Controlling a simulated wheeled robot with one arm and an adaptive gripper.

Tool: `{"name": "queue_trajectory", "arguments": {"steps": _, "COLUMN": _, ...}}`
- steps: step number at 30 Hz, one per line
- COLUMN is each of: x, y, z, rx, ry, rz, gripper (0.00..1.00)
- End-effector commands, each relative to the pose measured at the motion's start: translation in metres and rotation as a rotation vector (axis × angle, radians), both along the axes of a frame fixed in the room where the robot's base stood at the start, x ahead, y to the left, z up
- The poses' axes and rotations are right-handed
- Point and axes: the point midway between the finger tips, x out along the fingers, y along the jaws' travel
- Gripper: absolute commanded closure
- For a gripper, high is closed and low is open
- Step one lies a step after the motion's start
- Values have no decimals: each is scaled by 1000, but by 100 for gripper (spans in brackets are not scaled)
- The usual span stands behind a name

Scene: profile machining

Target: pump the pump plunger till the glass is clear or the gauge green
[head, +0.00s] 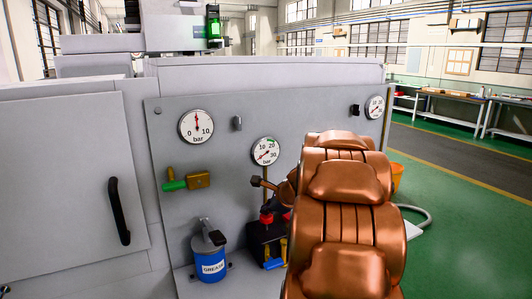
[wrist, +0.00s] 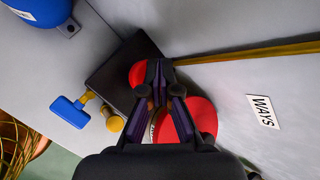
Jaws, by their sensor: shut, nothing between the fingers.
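The pump is a dark box (head: 262,240) low on the machine's grey panel; its dark top also shows in the wrist view (wrist: 118,68). Two red round caps show there, a smaller one (wrist: 138,73) and a larger one (wrist: 203,112); I cannot tell which is the plunger. My gripper (wrist: 160,82) is shut and empty, its fingertips over the caps; contact is unclear. The middle gauge (head: 265,151) has a small green band at its top right and its needle seems to point lower left, outside the green. A clear glass cannot be made out.
A blue grease can (head: 210,256) stands left of the pump. A blue-handled valve (wrist: 70,110) juts from the pump. A green-handled brass valve (head: 197,180), two other gauges and a black door handle (head: 119,211) are on the machine. Green floor is open at right.

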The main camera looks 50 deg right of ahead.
Motion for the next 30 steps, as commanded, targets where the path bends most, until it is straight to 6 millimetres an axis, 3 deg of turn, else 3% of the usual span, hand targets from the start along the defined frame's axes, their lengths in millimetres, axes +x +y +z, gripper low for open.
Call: {"name": "queue_trajectory", "arguments": {"steps": 30, "x": 0, "y": 0, "z": -11, "rx": 1, "ry": 1, "rz": 1, "gripper": 100}}
